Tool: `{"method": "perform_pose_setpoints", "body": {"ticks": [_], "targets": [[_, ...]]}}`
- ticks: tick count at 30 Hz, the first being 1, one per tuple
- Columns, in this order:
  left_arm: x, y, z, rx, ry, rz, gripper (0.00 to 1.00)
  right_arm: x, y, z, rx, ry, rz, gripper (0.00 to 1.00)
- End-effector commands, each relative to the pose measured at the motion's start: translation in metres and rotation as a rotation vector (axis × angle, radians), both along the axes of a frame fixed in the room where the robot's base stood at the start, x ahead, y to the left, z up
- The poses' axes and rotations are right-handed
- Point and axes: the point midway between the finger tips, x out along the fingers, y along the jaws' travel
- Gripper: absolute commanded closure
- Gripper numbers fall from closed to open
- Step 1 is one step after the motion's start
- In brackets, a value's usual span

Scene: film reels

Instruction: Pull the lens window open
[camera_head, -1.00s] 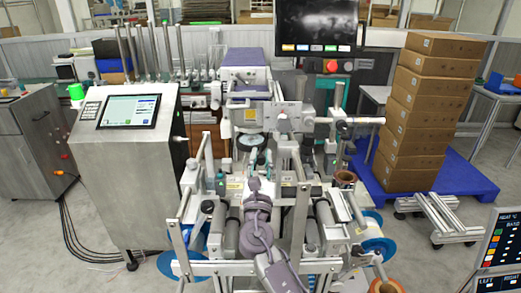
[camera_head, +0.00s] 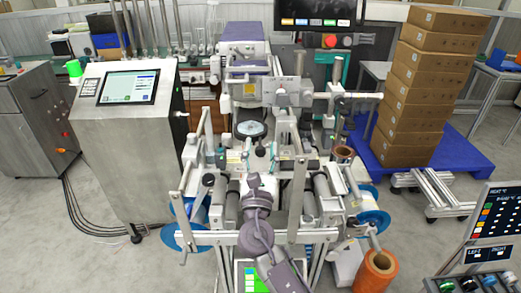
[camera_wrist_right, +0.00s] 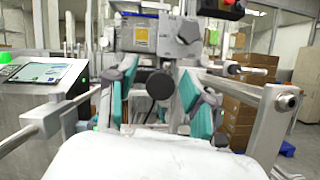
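My right gripper (camera_head: 260,155) reaches forward over the middle of the machine. In the right wrist view its two teal-padded fingers (camera_wrist_right: 158,98) stand apart, open and empty. A round black part (camera_wrist_right: 160,84) shows between and beyond the fingers; I cannot tell whether it touches them. In the head view a round disc with a dark rim (camera_head: 251,129) lies just beyond the fingertips, below the purple-topped unit (camera_head: 243,48). I cannot tell for sure which part is the lens window. My left gripper is not in view.
A steel cabinet with a touch screen (camera_head: 127,88) stands left. Metal rails and rollers flank my arm. Stacked cartons (camera_head: 418,95) on a blue pallet (camera_head: 462,163) stand right.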

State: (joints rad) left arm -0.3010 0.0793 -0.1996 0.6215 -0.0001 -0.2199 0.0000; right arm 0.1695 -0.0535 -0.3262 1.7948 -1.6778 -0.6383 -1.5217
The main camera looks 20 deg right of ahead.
Motion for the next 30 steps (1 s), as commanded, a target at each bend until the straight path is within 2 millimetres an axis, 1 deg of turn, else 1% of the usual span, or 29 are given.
{"method": "perform_pose_setpoints", "body": {"ticks": [5,8,11,18,21,25,30], "targets": [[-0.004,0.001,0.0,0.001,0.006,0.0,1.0,-0.001,0.001,-0.001,0.0,0.0,0.0,0.48],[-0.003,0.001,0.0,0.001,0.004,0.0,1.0,-0.009,0.004,-0.004,-0.001,0.001,0.002,0.48],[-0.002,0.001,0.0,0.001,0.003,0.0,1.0,-0.024,0.009,-0.011,0.0,0.003,0.001,0.48],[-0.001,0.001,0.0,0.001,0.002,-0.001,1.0,-0.069,0.026,-0.031,-0.001,0.004,0.002,0.48],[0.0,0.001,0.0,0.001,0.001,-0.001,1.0,-0.084,0.032,-0.037,0.0,0.003,0.001,0.48],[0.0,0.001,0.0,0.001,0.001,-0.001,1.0,-0.098,0.037,-0.043,-0.001,0.001,0.001,0.48],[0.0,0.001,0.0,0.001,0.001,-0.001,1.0,-0.104,0.039,-0.045,0.0,0.0,0.0,0.48]]}}
